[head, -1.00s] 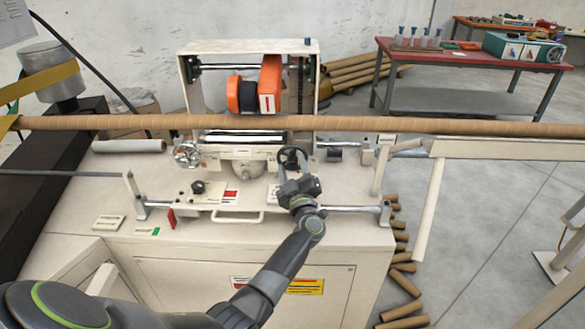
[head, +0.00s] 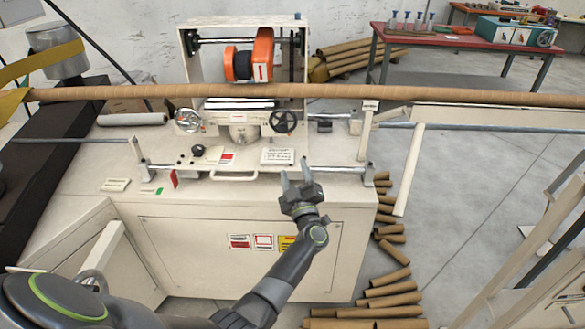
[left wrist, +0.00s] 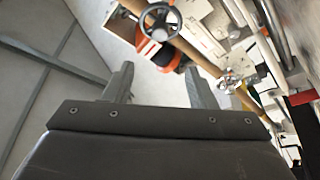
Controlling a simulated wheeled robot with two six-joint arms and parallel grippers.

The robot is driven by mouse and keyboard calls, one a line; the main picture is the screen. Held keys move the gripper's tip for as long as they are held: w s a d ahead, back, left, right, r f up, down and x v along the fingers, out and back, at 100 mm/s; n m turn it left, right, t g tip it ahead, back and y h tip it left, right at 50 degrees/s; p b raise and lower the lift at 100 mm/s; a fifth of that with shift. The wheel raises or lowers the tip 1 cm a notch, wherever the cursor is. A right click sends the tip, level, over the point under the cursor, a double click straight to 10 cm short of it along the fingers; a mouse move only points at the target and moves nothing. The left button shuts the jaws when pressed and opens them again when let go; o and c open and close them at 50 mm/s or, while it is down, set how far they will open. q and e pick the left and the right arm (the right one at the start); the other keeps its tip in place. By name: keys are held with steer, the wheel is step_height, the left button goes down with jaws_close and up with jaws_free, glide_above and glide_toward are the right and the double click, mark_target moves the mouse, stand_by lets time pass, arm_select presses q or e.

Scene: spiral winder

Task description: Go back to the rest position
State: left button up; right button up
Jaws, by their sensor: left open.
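My left gripper (head: 294,178) is open and empty in the head view. It is in front of the winder table's front edge, below the black handwheel (head: 283,121). In the left wrist view its two fingers (left wrist: 160,88) stand apart with nothing between them. The handwheel also shows in the left wrist view (left wrist: 160,20), beyond the fingers and apart from them. The winding machine (head: 187,65) has an orange and black unit in its frame. A long brown cardboard tube (head: 380,92) runs across in front of that frame. My right gripper is not in view.
Loose cardboard tubes (head: 392,280) lie on the floor right of the cabinet (head: 190,265). A pale frame (head: 545,240) stands at the far right. A red-topped table (head: 440,40) with bottles stands at the back right. Grey floor between them is clear.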

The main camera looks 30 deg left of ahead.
arm_select(q)
steer(key=s+d+f+m+g+h, duration=0.15)
steer(key=s+f+m+h, duration=0.25)
steer(key=s+f, duration=0.55)
steer(key=s+f+m+g+h, duration=0.2)
steer(key=s+f+m+h, duration=0.2)
steer(key=f, duration=1.1)
steer(key=s+d+f+m+g+h, duration=0.1)
steer(key=s+f+m+h, duration=0.3)
steer(key=s+f, duration=0.55)
steer(key=s+a+f+m+g, duration=0.1)
steer(key=s+f+g, duration=0.2)
steer(key=s, duration=0.9)
steer(key=s+a+f+m+g, duration=0.1)
steer(key=s+f+g, duration=0.3)
steer(key=s+f, duration=0.5)
steer(key=s+a+f+m+g, duration=0.1)
steer(key=s+f+g, duration=0.3)
steer(key=s, duration=1)
step_height(320, 180, down, 2)
steer(key=shift+s+h, duration=0.3)
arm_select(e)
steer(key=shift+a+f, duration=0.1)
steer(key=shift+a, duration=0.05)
